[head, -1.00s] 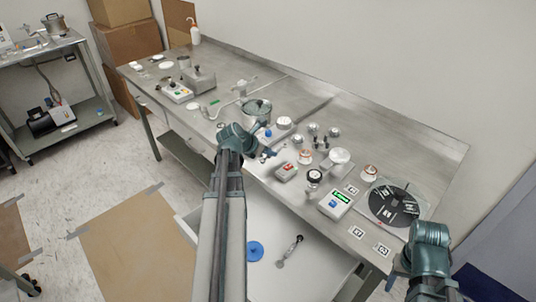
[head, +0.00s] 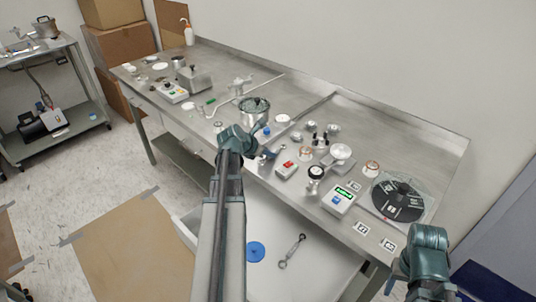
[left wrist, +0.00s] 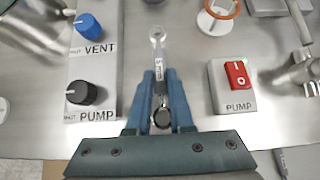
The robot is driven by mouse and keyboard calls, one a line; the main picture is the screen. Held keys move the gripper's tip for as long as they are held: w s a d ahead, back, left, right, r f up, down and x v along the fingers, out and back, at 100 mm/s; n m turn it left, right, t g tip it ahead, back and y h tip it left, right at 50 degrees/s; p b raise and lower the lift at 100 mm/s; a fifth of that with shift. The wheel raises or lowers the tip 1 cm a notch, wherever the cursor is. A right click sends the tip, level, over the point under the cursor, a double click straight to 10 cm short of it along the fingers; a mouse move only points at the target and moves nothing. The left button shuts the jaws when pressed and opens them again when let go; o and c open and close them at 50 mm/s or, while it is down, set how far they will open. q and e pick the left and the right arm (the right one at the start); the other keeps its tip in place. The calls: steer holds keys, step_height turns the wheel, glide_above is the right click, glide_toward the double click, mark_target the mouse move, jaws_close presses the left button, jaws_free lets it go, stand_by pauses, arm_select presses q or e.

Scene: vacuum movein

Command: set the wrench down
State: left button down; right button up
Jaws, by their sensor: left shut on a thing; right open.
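The wrench (left wrist: 159,58) is a slim metal tool with a ring at its far end and a dark label on its shaft. In the left wrist view it lies lengthwise between the blue fingers of my left gripper (left wrist: 156,82), which is shut on it. In the head view my left gripper (head: 267,154) is over the front part of the steel bench (head: 250,178). The wrench is mostly hidden there, and I cannot tell whether it touches the bench top. My right gripper (head: 394,284) is open at the lower right, by the bench's front corner.
A control panel (left wrist: 92,70) with VENT and PUMP knobs is left of the wrench; a red-switched PUMP box (left wrist: 232,88) is right. A black disc (head: 397,201) sits at the bench's right end. An open drawer below holds a blue disc (head: 255,252) and another metal tool (head: 291,252).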

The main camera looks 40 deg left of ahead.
arm_select(q)
steer(key=shift+f, duration=0.25)
steer(key=c, duration=0.8)
jaws_free()
steer(key=shift+r, duration=0.1)
steer(key=shift+r, duration=0.1)
steer(key=shift+s+r+p, duration=0.1)
steer(key=shift+r+p, duration=0.2)
steer(key=shift+p, duration=0.05)
steer(key=p+v, duration=0.8)
steer(key=v, duration=0.3)
steer(key=shift+s, duration=0.25)
